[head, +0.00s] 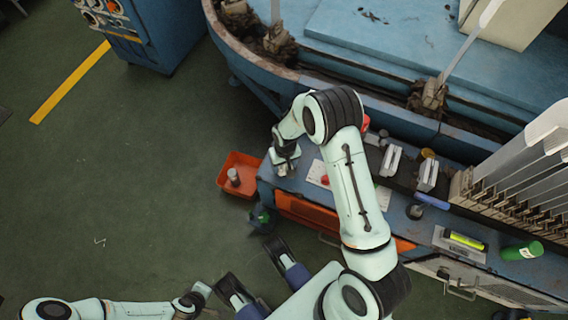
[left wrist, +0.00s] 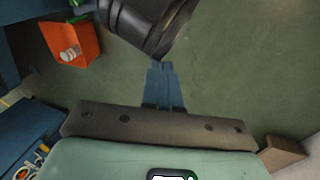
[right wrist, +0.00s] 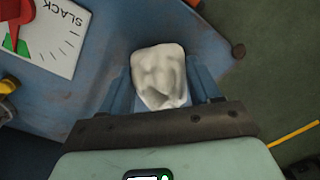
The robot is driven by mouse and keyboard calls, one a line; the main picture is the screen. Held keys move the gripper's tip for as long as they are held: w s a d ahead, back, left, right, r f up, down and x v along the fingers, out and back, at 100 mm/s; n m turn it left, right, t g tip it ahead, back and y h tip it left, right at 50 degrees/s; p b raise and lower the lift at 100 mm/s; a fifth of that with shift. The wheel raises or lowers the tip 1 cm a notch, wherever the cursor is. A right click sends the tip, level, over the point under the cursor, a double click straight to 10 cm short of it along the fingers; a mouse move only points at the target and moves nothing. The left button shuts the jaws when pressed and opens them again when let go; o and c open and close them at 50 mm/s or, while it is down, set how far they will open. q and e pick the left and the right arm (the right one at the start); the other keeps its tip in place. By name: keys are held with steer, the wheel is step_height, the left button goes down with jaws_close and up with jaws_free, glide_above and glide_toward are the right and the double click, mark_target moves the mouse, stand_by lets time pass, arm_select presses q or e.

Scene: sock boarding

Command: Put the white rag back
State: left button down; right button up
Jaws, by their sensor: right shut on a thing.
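The white rag (right wrist: 158,76) is a crumpled bundle between the two blue fingers of my right gripper (right wrist: 160,88) in the right wrist view. My right gripper is shut on it, over the blue bench top near its left end. In the head view my right gripper (head: 285,164) is at that corner of the bench, and the rag is mostly hidden there. My left gripper (left wrist: 164,72) has its blue fingers together with nothing between them, above the green floor. In the head view it is low, near the bottom edge.
An orange bin (head: 223,187) with a pale cylinder (head: 233,176) sits left of the bench. A white card (right wrist: 50,36) marked SLACK lies on the bench near the rag.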

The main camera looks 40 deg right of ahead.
steer(key=shift+f, duration=0.2)
steer(key=o, duration=1)
arm_select(q)
steer(key=shift+w+f, duration=0.1)
steer(key=shift+w, duration=0.05)
arm_select(e)
steer(key=shift+r, duration=0.1)
steer(key=shift+r, duration=0.3)
arm_select(q)
steer(key=s+d+r+g+p, duration=0.1)
steer(key=s+d+r+p, duration=0.1)
steer(key=s+r, duration=0.1)
steer(key=shift+s+r+g+h+p, duration=0.3)
steer(key=shift+s+h+p, duration=0.1)
steer(key=shift+s, duration=0.5)
arm_select(e)
steer(key=r, duration=1.1)
steer(key=shift+s+d+r, duration=0.1)
steer(key=shift+d+r, duration=0.1)
steer(key=shift+r, duration=0.15)
arm_select(q)
steer(key=shift+d+r, duration=0.1)
arm_select(e)
steer(key=shift+a+f, duration=0.1)
